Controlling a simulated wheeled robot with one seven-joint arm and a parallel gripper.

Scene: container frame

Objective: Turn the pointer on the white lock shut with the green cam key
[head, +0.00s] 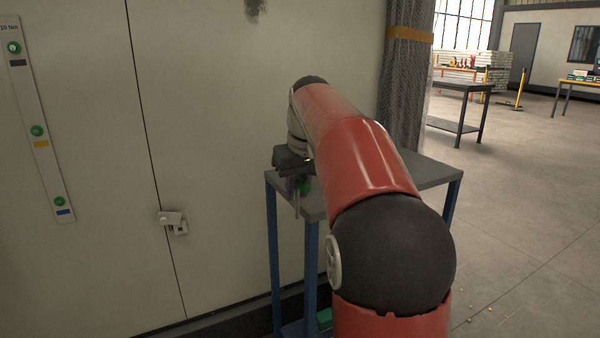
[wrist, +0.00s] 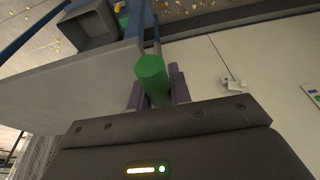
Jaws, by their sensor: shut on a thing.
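The white lock (head: 173,222) is on the pale door panel beside the vertical seam, left of my arm in the head view. It also shows small at the right of the wrist view (wrist: 234,85). Its pointer is too small to read. My gripper (head: 298,188) is over the near left corner of the blue-legged table, well right of the lock. In the wrist view its purple fingers (wrist: 158,92) are shut on the green cam key (wrist: 152,74), which shows as a green cylinder. The key's working end cannot be made out.
The grey-topped table (head: 425,172) stands close under and behind my arm. A dark open bin (wrist: 88,28) shows at upper left in the wrist view. A strip with green discs (head: 37,115) is on the wall at left. Open floor (head: 530,220) lies to the right.

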